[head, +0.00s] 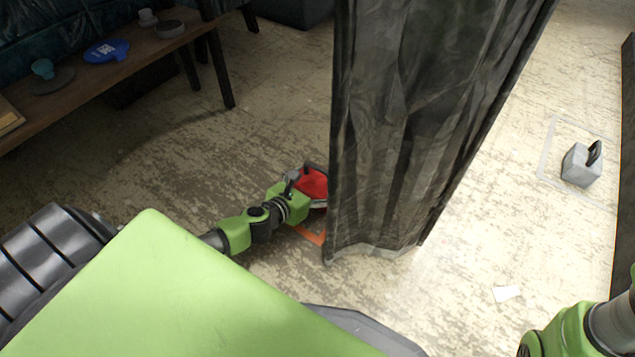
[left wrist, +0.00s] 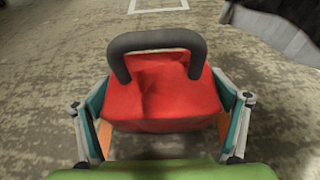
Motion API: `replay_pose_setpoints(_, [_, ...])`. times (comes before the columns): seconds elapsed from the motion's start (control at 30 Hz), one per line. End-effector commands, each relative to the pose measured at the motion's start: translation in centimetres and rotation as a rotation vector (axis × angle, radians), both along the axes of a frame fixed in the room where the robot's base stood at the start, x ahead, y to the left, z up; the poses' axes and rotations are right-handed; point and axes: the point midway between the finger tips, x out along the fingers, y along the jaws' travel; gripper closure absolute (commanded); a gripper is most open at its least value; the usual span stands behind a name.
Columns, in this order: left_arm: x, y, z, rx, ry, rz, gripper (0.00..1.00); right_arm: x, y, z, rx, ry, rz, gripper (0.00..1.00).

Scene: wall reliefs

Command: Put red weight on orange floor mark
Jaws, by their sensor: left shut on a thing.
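The red weight (head: 314,182) is in the middle of the head view, partly hidden by the dark curtain. In the left wrist view the red weight (left wrist: 165,95) fills the centre, with its black handle upward. My left gripper (left wrist: 164,122) is shut on it, one finger on each side. The left gripper (head: 308,192) also shows in the head view. The orange floor mark (head: 310,235) shows as an orange strip just below the weight, cut off by the curtain. I cannot tell whether the weight touches the floor. My right gripper is out of view.
A dark curtain (head: 410,130) hangs right beside the left gripper. A grey weight (head: 580,167) stands inside a white floor outline (head: 545,150) at the right. A wooden bench (head: 130,72) with small items stands at upper left. A white paper (head: 507,293) lies at lower right.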

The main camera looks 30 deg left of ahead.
Motion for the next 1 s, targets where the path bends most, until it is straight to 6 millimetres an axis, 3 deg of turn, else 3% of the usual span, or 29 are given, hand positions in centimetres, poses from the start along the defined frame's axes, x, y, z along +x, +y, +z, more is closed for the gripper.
replay_pose_setpoints(0.07, [0.2, 0.0, 0.2, -0.001, -0.008, -0.001, 0.66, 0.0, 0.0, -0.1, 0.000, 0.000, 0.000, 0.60])
replay_pose_setpoints(0.1, [0.0, 0.0, -0.2, -0.001, 0.000, 0.000, 0.05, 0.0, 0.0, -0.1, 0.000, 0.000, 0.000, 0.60])
replay_pose_setpoints(0.13, [0.0, 0.0, -0.2, -0.001, 0.000, 0.000, 0.00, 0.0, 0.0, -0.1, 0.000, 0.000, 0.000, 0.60])
replay_pose_setpoints(0.53, [-0.6, 0.0, 0.3, -0.002, 0.002, 0.001, 0.00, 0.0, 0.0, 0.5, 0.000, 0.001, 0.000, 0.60])
replay_pose_setpoints(1.0, [-8.3, 0.6, 3.6, -0.003, 0.004, 0.002, 0.00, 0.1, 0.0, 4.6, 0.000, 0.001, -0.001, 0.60])
